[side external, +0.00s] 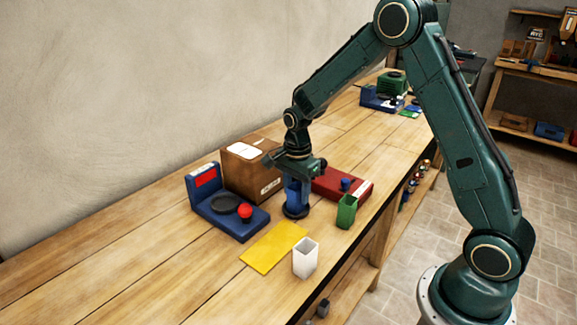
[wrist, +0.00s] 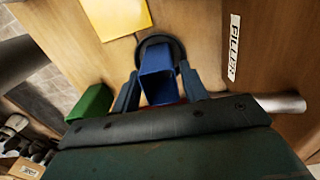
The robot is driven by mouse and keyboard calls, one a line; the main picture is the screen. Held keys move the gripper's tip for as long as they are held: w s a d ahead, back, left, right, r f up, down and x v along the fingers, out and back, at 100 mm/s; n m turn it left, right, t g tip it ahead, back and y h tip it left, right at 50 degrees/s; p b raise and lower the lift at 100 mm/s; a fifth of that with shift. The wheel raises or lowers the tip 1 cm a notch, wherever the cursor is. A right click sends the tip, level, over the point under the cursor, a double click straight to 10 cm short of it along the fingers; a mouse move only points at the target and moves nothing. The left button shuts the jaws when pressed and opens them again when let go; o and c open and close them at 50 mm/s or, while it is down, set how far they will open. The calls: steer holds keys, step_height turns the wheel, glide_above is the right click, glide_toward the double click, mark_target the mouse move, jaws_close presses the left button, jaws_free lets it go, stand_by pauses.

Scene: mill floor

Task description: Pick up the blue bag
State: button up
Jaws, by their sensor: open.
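The blue bag (side external: 297,190) stands upright as an open-topped box shape on a dark round pad (side external: 296,212) on the wooden bench. In the wrist view the blue bag (wrist: 157,76) shows its open top, and the edge of the dark pad (wrist: 150,40) shows beyond it. My gripper (side external: 296,188) points down over the bag. In the wrist view my gripper (wrist: 159,82) is open, with one finger on each side of the bag. I cannot tell whether the fingers touch it. The lower bag is partly hidden.
A brown carton (side external: 240,178) and a blue device with a red knob (side external: 228,218) stand left of the bag. A red case (side external: 345,187) and green bag (side external: 346,212) are to the right.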

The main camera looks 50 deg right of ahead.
steer(key=c, duration=0.9)
steer(key=shift+r, duration=0.15)
step_height(320, 180, up, 20)
steer(key=shift+f, duration=0.15)
stand_by(0.6)
